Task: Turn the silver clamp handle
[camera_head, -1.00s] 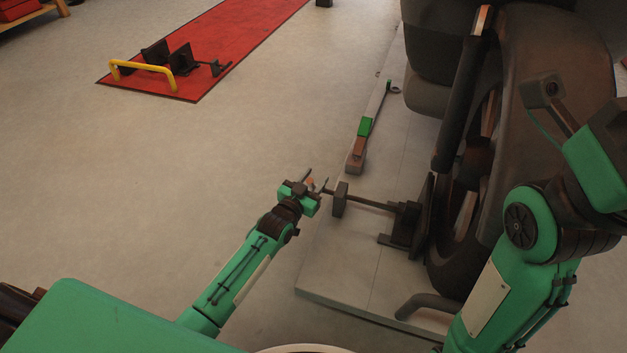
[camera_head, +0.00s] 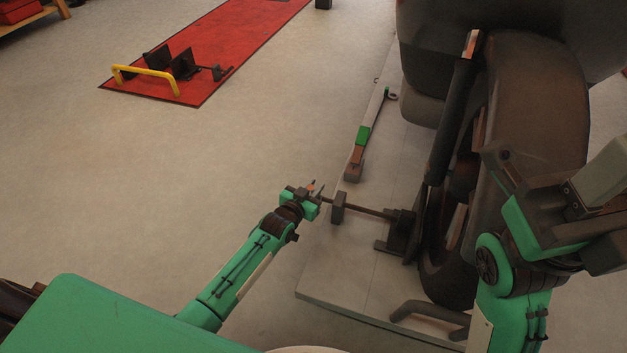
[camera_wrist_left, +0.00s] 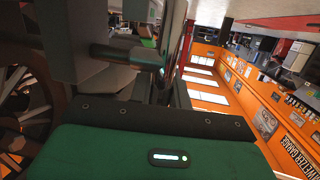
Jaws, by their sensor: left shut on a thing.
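The wheel clamp (camera_head: 397,237) stands on the grey lift beside the motorcycle's wheel. Its threaded rod (camera_head: 365,208) runs left through a dark block (camera_head: 338,207) at the lift's edge. My left gripper (camera_head: 317,192) is at the rod's outer end, shut on the clamp handle. The fingers hide most of the handle, and its silver colour is hard to make out. In the left wrist view a dark cylindrical rod (camera_wrist_left: 125,56) reaches toward the gripper's fingers. My right arm (camera_head: 515,255) is at the right, in front of the wheel; its finger state cannot be made out.
The motorcycle wheel (camera_head: 540,110) stands close to the clamp on the right. A bar with a green part (camera_head: 363,136) lies along the grey lift (camera_head: 340,275). A red lift (camera_head: 225,60) with a yellow bar (camera_head: 145,71) is at the back left. The floor between is clear.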

